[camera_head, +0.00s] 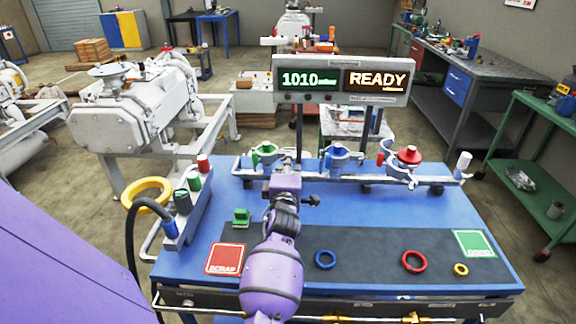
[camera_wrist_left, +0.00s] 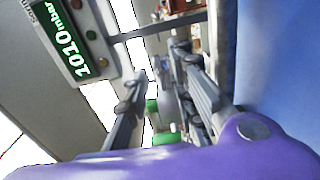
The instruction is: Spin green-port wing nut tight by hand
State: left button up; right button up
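The green port (camera_head: 264,151) is the leftmost of three ports on the rail at the back of the blue table. Its wing nut is too small to make out in the head view. My left gripper (camera_head: 287,163) is beside it, just to the right, pointing away from me. In the left wrist view the two fingers (camera_wrist_left: 160,65) stand apart with a gap between them. Green parts (camera_wrist_left: 164,138) show between and behind the fingers; I cannot tell whether the nut is among them. Nothing is clearly gripped. My right gripper is not in view.
A display (camera_head: 343,80) reading 1010 and READY stands above the rail. A green clamp (camera_head: 241,217) sits left of my arm. A blue-handled port (camera_head: 338,155) stands right of the gripper.

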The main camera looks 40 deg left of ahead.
pick_arm(q)
grip_shut()
jog(key=shift+a+f+m, duration=0.1)
jog(key=shift+m, duration=11.8)
grip_release()
jog(key=v, duration=1.2)
